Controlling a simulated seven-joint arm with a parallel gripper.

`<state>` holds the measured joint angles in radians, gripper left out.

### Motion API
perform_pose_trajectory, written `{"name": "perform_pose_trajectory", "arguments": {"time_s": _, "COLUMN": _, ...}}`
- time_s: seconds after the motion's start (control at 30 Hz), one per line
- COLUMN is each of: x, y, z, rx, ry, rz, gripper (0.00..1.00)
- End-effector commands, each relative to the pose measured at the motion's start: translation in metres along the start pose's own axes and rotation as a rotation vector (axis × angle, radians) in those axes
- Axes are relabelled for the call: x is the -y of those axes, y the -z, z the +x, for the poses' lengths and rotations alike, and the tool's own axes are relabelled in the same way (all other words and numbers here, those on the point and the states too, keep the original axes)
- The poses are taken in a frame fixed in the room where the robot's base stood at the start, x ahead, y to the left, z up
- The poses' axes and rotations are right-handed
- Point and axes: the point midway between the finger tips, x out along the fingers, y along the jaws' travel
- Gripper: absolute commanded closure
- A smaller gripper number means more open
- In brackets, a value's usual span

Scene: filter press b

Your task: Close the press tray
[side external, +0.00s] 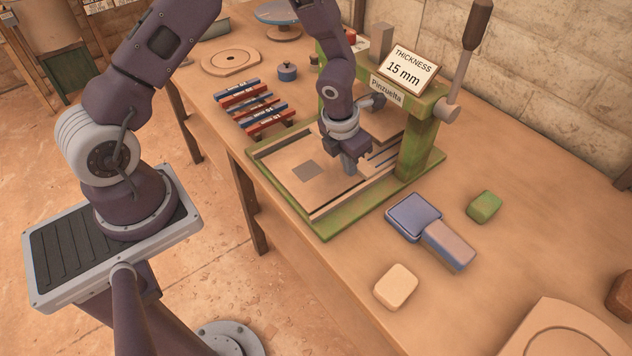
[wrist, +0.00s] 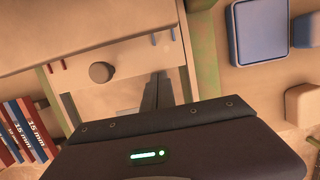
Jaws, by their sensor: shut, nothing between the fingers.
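The press (side external: 413,150) is a green frame on a green-edged base, with a "THICKNESS 15 mm" sign on top. Its flat beige tray (side external: 285,168) lies in the base, with a grey square on its surface, and reaches out in front of the upright. The tray surface with small red and blue marks shows in the wrist view (wrist: 130,62). A round knob (wrist: 101,72) there stands left of my fingers. My gripper (side external: 350,170) is shut and empty, pointing down low over the base. It also shows in the wrist view (wrist: 160,76). I cannot tell if its fingertips touch anything.
Red and blue bars (side external: 250,105) lie left of the press. A blue pad-like block (side external: 413,216), a green block (side external: 484,207) and a beige block (side external: 396,287) lie to its right. A long lever (side external: 468,50) rises at the press's right. The table's front edge runs close to the base.

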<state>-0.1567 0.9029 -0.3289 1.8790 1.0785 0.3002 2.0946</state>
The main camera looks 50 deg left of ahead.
Motion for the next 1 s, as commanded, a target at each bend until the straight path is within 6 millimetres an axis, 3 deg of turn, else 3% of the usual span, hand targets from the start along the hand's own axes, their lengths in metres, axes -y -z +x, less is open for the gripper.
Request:
{"name": "perform_pose_trajectory", "arguments": {"time_s": 0.03, "x": -0.001, "y": -0.008, "z": -0.002, "rx": 0.021, "ry": 0.003, "rz": -0.002, "gripper": 1.00}}
{"name": "perform_pose_trajectory", "arguments": {"time_s": 0.23, "x": 0.000, "y": -0.004, "z": -0.003, "rx": 0.023, "ry": 0.003, "rz": 0.001, "gripper": 1.00}}
{"name": "perform_pose_trajectory", "arguments": {"time_s": 0.5, "x": 0.001, "y": 0.038, "z": -0.011, "rx": 0.005, "ry": 0.000, "rz": 0.007, "gripper": 1.00}}
{"name": "perform_pose_trajectory", "arguments": {"time_s": 0.9, "x": -0.001, "y": 0.039, "z": -0.093, "rx": 0.006, "ry": 0.000, "rz": -0.004, "gripper": 1.00}}
{"name": "perform_pose_trajectory", "arguments": {"time_s": 1.0, "x": -0.001, "y": 0.040, "z": -0.105, "rx": 0.004, "ry": -0.001, "rz": -0.003, "gripper": 1.00}}
